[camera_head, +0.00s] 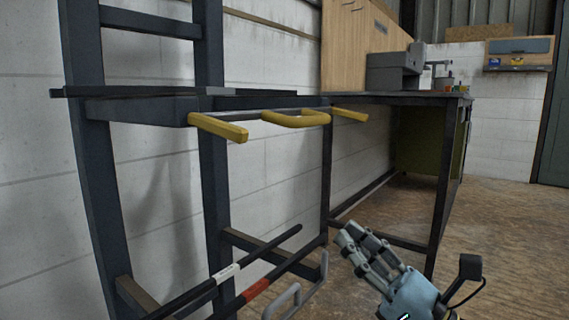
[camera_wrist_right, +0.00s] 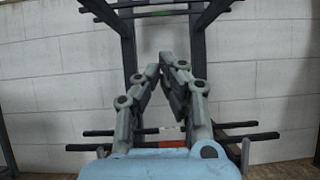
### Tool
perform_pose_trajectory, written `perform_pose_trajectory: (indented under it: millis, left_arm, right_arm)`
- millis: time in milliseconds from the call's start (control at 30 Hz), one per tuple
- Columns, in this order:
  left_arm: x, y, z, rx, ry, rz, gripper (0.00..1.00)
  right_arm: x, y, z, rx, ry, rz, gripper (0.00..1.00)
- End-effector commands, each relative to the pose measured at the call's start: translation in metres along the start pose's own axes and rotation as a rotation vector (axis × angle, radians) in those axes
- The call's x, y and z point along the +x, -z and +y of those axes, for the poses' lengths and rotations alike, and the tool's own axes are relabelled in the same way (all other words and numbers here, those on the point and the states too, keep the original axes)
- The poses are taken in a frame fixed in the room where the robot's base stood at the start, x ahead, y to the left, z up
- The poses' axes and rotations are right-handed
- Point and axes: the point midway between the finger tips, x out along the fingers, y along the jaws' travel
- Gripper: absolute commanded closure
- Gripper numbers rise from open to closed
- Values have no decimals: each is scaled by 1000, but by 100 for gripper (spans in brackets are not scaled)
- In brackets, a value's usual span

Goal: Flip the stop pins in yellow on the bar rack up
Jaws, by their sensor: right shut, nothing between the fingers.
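The dark bar rack (camera_head: 213,185) stands against the white block wall. My left gripper is not in view.
Dark bars with white and red bands (camera_head: 257,290) lie on the rack's lower level. A dark workbench (camera_head: 447,190) with a grey machine (camera_head: 392,72) stands behind. The floor at right is open.

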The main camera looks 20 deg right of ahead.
Motion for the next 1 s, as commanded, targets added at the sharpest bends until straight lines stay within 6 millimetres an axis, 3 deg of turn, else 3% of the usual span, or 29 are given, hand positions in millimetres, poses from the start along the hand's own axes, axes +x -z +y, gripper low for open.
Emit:
perform_pose_trajectory:
  millis: [167, 633, 767, 1000]
  left_arm:
    - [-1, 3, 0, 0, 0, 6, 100]
    - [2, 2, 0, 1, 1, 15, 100]
    - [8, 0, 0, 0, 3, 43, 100]
    - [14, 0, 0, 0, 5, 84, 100]
  right_arm:
    - [23, -15, -10, -31, -23, -43, 100]
    - [32, -15, -10, -30, -23, -47, 100]
    - [52, -17, -10, -30, -22, -50, 100]
    - [104, -20, -8, -31, -21, -52, 100]
